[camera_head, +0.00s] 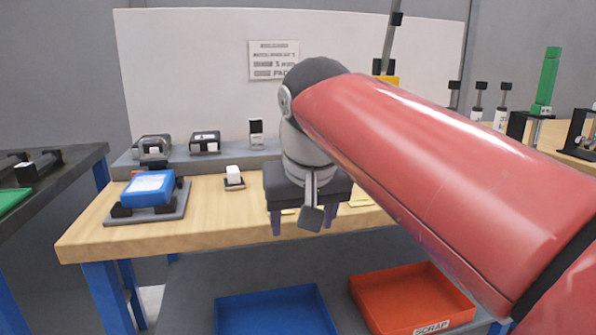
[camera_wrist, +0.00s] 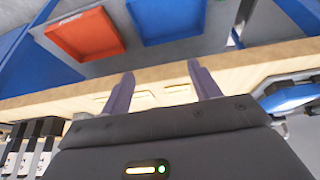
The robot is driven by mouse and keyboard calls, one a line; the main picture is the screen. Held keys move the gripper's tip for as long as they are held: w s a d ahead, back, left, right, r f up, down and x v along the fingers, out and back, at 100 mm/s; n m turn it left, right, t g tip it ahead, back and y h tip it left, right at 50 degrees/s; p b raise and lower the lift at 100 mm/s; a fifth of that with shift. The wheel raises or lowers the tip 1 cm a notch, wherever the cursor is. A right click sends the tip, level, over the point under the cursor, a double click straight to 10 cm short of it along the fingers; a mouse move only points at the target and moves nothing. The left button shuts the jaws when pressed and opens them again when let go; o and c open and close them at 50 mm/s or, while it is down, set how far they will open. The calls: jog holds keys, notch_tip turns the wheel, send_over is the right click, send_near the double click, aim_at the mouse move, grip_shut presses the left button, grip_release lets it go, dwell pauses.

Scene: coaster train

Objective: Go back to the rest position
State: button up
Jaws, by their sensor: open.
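My gripper (camera_wrist: 160,84) is open, and nothing shows between its two purple fingers in the wrist view. In the head view my gripper (camera_head: 304,221) hangs over the front part of the wooden workbench (camera_head: 85,237), with the fingers pointing down. My red arm reaches in from the right and hides part of the bench. A blue block-like part (camera_head: 149,188) sits in a grey fixture (camera_head: 160,215) at the bench's left end, apart from my gripper.
A small white block on a dark base (camera_head: 233,178) stands left of my gripper. Dark devices (camera_head: 205,142) line the raised back shelf. A blue tray (camera_head: 275,310) and a red SCRAP tray (camera_head: 410,299) lie below the bench. A dark table (camera_head: 50,190) stands at left.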

jog(key=s+d+f+m, duration=0.1)
jog(key=s+d+f, duration=0.6)
jog(key=f, duration=0.3)
jog(key=s+d+f+m, duration=0.1)
jog(key=s+d+f, duration=0.6)
jog(key=f, duration=0.3)
jog(key=shift+d+m+t+h, duration=0.3)
jog(key=shift+d+h, duration=0.05)
jog(key=shift+h, duration=0.05)
jog(key=shift+o, duration=0.5)
